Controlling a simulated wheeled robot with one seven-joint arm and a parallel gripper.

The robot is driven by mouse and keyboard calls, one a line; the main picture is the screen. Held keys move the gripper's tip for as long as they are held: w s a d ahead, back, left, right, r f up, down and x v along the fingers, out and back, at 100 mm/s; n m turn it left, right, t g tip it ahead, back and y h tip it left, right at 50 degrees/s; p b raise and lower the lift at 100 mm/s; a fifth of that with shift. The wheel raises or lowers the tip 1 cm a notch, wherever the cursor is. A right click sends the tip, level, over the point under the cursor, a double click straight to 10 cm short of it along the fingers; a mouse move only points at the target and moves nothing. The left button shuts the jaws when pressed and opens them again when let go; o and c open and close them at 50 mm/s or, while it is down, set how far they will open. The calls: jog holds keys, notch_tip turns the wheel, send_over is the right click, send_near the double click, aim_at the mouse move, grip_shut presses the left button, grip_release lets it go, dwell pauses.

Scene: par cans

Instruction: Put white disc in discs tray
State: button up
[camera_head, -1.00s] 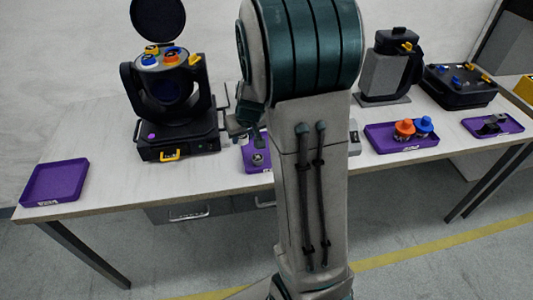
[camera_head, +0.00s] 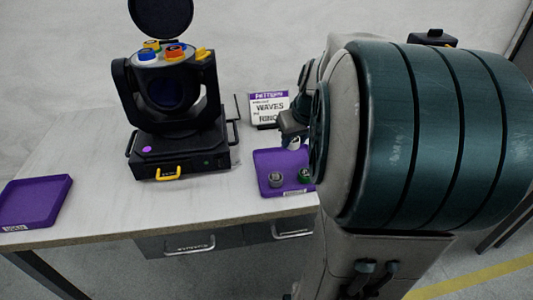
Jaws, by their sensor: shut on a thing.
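My gripper (camera_head: 293,136) is partly hidden by my own arm. It is shut on a small pale thing, which looks like the white disc (camera_head: 294,144), above the back part of a purple tray (camera_head: 266,158). Whether the disc touches the tray is not clear. This tray also holds a grey round piece (camera_head: 275,179) and a green one (camera_head: 305,175). Another purple tray (camera_head: 38,198), empty, lies at the table's left end. The tray labels are too small to read surely.
A black moving-head light (camera_head: 180,150) stands left of the gripper, with blue, orange and yellow pieces on its raised head and an open round lid. My arm hides the table's right side.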

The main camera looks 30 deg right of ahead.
send_over(269, 161)
jog(key=s, duration=0.1)
jog(key=f, duration=0.4)
jog(key=shift+s, duration=0.2)
jog(key=shift+f+b, duration=0.55)
jog(key=shift+f, duration=1.35)
jog(key=shift+f, duration=0.2)
jog(key=o, duration=0.7)
jog(key=shift+a, duration=0.1)
jog(key=shift+o, duration=0.2)
jog(key=shift+r, duration=0.2)
